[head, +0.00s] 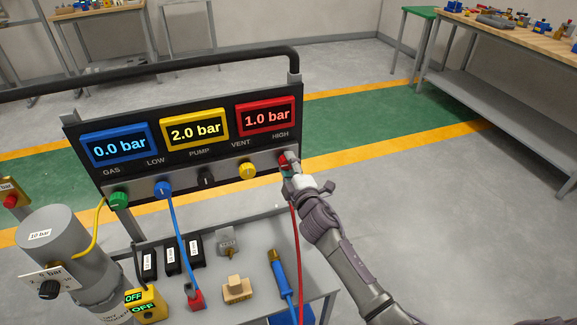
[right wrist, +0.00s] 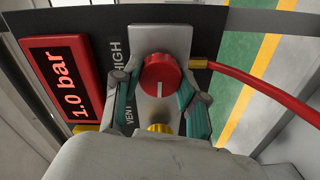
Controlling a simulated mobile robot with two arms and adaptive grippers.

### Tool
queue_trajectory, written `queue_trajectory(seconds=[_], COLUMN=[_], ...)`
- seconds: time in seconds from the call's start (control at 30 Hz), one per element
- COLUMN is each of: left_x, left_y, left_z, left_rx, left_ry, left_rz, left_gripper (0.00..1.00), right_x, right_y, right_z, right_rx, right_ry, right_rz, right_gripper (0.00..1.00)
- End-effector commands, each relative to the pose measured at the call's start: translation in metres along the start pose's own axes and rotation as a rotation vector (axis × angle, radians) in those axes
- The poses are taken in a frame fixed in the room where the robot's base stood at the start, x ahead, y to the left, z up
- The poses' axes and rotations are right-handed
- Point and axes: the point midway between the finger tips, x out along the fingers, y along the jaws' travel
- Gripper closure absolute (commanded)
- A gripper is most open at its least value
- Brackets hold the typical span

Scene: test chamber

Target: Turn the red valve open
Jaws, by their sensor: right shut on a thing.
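The red valve knob (right wrist: 161,76) sits on the panel's metal strip under the label HIGH, with a white mark on its face. In the head view the red valve (head: 284,160) is mostly hidden by my right gripper (head: 291,166). In the right wrist view my right gripper (right wrist: 160,95) has its fingers on both sides of the knob, shut on it. The red display (head: 267,115) above reads 1.0 bar. My left gripper is not in view.
Yellow (head: 247,170), black, blue and green (head: 118,199) knobs line the panel. A red hose (right wrist: 250,83) leaves beside the valve. A grey cylinder (head: 65,255) stands at left. Adapters and a blue-handled tool (head: 279,270) lie on the bench. The floor at right is clear.

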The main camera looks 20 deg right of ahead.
Motion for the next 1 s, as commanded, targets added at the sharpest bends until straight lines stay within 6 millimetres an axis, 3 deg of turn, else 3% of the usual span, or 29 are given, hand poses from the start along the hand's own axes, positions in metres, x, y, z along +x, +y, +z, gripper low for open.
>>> queue_trajectory(seconds=[0.6,0.63,0.73,0.77,1.0], left_x=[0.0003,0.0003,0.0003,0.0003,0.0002], left_y=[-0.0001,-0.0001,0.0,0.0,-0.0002], left_z=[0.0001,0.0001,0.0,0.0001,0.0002], left_rx=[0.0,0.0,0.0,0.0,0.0], left_ry=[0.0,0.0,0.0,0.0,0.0], left_rz=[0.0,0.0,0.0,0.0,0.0], left_gripper=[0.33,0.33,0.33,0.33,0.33], right_x=[-0.0004,-0.0004,-0.0004,-0.0003,-0.0002], right_y=[-0.0012,-0.0012,-0.0011,-0.001,-0.0004], right_z=[0.0,0.0,0.0,0.0,0.0], right_rx=[-0.044,-0.044,-0.043,-0.042,-0.041], right_ry=[0.0,0.0,0.0,0.0,0.0], right_rz=[-0.002,-0.002,-0.002,-0.002,-0.001], right_gripper=[0.93,0.55,0.38,0.33,0.33])
